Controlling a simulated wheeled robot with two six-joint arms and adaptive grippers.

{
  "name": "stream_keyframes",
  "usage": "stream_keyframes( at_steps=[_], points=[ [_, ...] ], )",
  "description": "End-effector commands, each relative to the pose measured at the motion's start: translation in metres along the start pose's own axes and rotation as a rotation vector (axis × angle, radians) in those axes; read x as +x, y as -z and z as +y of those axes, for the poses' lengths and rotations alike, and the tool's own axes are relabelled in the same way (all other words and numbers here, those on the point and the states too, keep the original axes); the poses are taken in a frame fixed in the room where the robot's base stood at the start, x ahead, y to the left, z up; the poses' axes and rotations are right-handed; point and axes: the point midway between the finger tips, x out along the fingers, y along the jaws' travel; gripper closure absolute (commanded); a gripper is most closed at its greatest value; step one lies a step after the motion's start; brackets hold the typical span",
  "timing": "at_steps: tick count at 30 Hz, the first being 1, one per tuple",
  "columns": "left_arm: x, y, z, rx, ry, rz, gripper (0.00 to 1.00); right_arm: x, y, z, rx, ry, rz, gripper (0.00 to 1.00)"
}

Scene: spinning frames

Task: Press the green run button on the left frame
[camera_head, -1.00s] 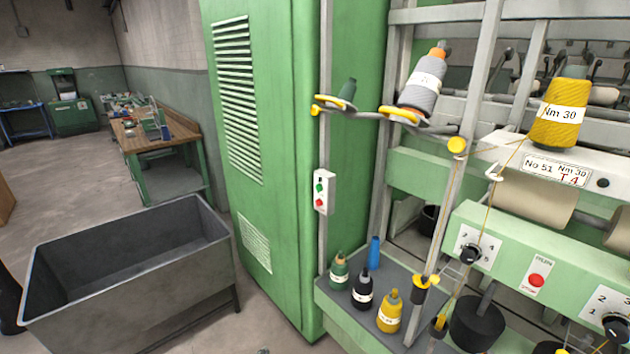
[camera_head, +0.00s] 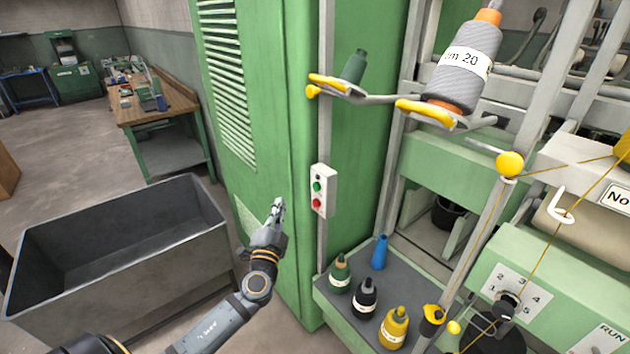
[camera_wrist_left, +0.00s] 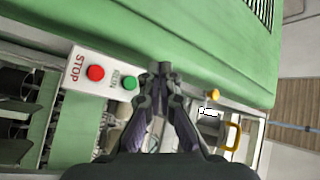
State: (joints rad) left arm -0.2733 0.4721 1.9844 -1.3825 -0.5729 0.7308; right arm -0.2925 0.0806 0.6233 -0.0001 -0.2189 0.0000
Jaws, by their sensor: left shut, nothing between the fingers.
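The green run button (camera_head: 317,187) sits on a white switch box (camera_head: 329,190) on a grey post at the edge of the green cabinet. A red stop button (camera_head: 316,204) is below it. My left gripper (camera_head: 279,203) is shut and empty, to the left of the box and apart from it in the head view. In the left wrist view the shut fingertips (camera_wrist_left: 160,68) point up, with the green button (camera_wrist_left: 129,82) and red button (camera_wrist_left: 96,73) to their left. The labels RUN and STOP show there. My right gripper is not in view.
A large green cabinet (camera_head: 270,110) stands behind the gripper. A grey bin (camera_head: 120,290) is at the left. A shelf (camera_head: 335,296) below the box holds several cones of yarn. A yarn cone (camera_head: 466,65) hangs on the frame at the upper right.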

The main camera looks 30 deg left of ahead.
Motion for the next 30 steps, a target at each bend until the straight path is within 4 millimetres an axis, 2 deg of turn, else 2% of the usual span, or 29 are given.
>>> stream_keyframes(
  at_steps=[9, 13, 25, 30],
  points=[
    [0.0, 0.001, -0.001, 0.0, 0.003, 0.002, 1.0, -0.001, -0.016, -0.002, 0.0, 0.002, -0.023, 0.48],
    [0.004, 0.003, 0.001, -0.002, 0.004, 0.0, 1.0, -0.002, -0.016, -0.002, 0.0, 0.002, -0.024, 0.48],
    [0.042, 0.032, 0.028, -0.004, 0.003, 0.0, 1.0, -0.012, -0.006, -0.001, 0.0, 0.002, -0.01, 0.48],
    [0.054, 0.039, 0.04, -0.002, 0.003, 0.001, 1.0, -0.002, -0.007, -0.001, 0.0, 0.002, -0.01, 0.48]
  ],
)
